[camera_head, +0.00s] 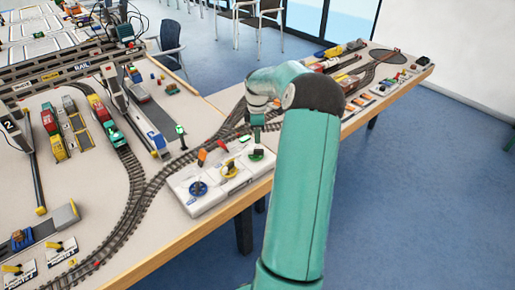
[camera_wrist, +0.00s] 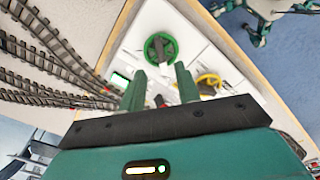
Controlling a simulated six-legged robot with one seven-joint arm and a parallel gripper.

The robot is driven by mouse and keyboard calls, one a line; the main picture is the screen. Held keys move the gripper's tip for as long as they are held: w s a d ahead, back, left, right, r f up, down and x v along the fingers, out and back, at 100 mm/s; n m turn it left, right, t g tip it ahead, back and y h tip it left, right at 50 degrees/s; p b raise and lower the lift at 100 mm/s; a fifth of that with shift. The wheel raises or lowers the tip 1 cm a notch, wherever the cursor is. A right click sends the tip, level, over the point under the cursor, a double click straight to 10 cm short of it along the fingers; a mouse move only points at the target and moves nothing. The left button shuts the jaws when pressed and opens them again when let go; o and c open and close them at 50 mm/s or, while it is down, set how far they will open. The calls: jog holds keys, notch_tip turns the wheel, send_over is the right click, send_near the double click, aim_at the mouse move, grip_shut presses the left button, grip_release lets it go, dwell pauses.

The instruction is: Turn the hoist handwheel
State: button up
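A white control panel (camera_head: 205,204) at the table's front edge bears a blue handwheel (camera_head: 198,188), a yellow handwheel (camera_head: 230,171) and a green handwheel (camera_head: 256,155). I cannot read which one is marked hoist. My gripper (camera_head: 257,130) points down just above the green wheel in the head view. In the wrist view my gripper (camera_wrist: 161,69) is open, its two fingers apart with nothing between them. The green handwheel (camera_wrist: 160,48) lies just beyond the fingertips, and I see no clear contact. The yellow handwheel (camera_wrist: 209,83) is to the right, partly hidden by a finger.
Orange and red levers (camera_head: 202,156) stand on the panel behind the wheels. Model rail track (camera_head: 140,195) runs close behind the panel. A train (camera_head: 108,126) and gantry cranes (camera_head: 125,90) stand farther left. The floor (camera_head: 420,200) right of the table is clear.

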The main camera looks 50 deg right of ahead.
aim_at(257, 149)
notch_tip(257, 149, down, 7)
jog(key=shift+f, duration=0.15)
jog(key=shift+s, duration=0.1)
grip_shut()
